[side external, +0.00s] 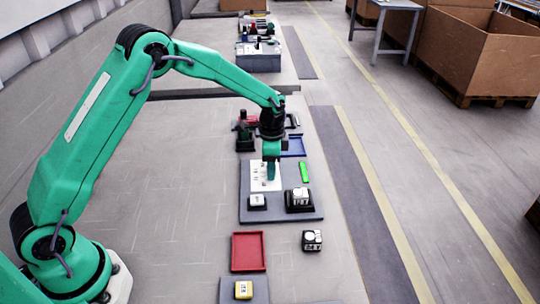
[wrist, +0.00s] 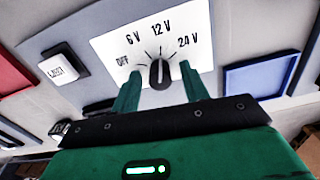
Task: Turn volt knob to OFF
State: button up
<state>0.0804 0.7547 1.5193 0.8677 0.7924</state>
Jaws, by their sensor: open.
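The black volt knob (wrist: 160,74) sits on a white dial plate (wrist: 103,46) marked OFF, 6 V, 12 V and 24 V from left to right. Its narrow end points up, at about 12 V. My gripper (wrist: 160,71) is open, with one green finger on each side of the knob and a gap on both sides. In the side view my gripper (side external: 270,172) points down over the white dial plate (side external: 258,183) and hides the knob.
A white button marked LAST or similar (wrist: 60,68) is left of the dial. A blue tray (wrist: 260,77) is on the right and a red tray (wrist: 12,72) on the left. In the side view a black device (side external: 299,200) and a green item (side external: 305,172) stand close by.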

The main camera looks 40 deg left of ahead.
jog(key=shift+c, duration=0.5)
grip_shut()
jog(key=shift+n, duration=0.4)
jog(key=n, duration=0.7)
jog(key=shift+r+n, duration=0.1)
jog(key=shift+n, duration=0.3)
jog(key=n, duration=0.3)
jog(key=shift+n, duration=2.2)
